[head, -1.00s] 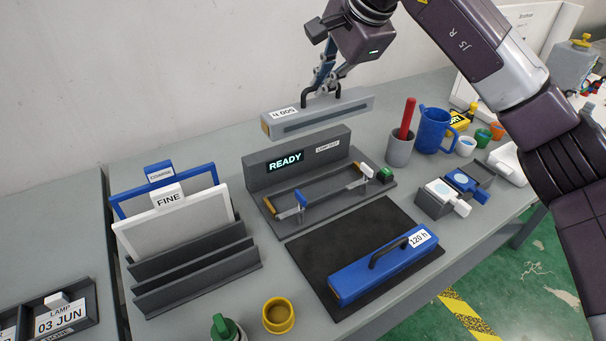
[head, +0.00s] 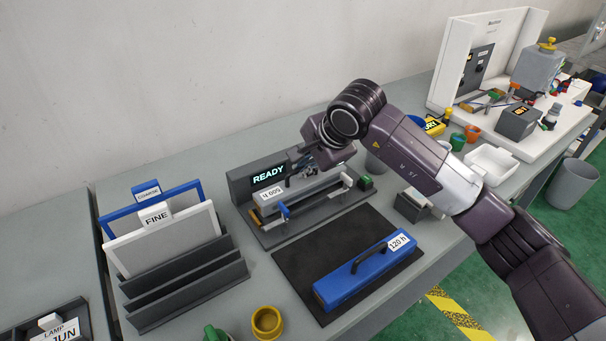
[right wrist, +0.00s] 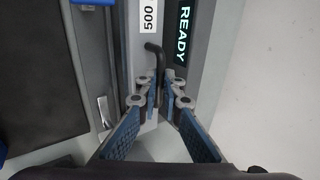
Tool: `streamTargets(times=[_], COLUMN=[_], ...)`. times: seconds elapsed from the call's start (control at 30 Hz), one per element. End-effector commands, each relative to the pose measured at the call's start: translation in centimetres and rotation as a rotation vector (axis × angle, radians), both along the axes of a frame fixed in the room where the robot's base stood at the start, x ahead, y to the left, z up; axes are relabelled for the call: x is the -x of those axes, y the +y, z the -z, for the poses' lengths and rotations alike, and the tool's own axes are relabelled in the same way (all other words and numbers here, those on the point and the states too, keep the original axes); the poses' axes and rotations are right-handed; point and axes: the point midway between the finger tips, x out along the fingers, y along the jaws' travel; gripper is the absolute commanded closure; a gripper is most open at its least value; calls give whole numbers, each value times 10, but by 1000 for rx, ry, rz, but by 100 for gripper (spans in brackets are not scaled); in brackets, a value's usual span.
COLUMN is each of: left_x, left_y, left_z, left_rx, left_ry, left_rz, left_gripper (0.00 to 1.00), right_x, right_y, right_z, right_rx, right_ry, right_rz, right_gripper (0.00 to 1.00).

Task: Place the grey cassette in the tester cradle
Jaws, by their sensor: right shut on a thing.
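The grey cassette (head: 292,200) with a white "500 h" label lies lengthwise at the tester cradle (head: 283,233), in front of the upright panel with the lit READY display (head: 268,174). I cannot tell whether it rests on the cradle floor or hangs just above it. My right gripper (head: 307,172) is at the cassette's black handle, partly hidden by my own wrist. In the right wrist view, the gripper (right wrist: 160,92) is shut on the handle (right wrist: 156,55), with the cassette (right wrist: 148,42) below. My left gripper is not in view.
A blue cassette (head: 343,287) labelled "120 h" lies on the black mat (head: 300,258) in front. A blue clamp (head: 284,211) and a white one (head: 346,180) stand at the cradle's front. A rack (head: 190,283) with screens stands left; a yellow cup (head: 267,322) is nearby.

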Motion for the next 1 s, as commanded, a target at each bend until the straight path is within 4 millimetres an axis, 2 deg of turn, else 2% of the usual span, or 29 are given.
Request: streamTargets(times=[0.2, 0.5, 0.53, 0.67, 1.0], left_x=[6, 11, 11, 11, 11], left_y=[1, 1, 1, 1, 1], left_z=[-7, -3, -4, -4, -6], left_rx=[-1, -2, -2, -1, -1], left_ry=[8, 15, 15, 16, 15], left_rz=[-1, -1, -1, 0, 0], left_gripper=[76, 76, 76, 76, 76], right_x=[0, 0, 0, 0, 0], right_y=[0, 0, 0, 0, 0], right_z=[26, 30, 30, 30, 27], right_rx=[-1, -1, 1, 1, 1], right_ry=[1, -2, 1, 2, 2], right_rz=[-1, -1, 0, 0, 0], right_gripper=[100, 100, 90, 76, 76])
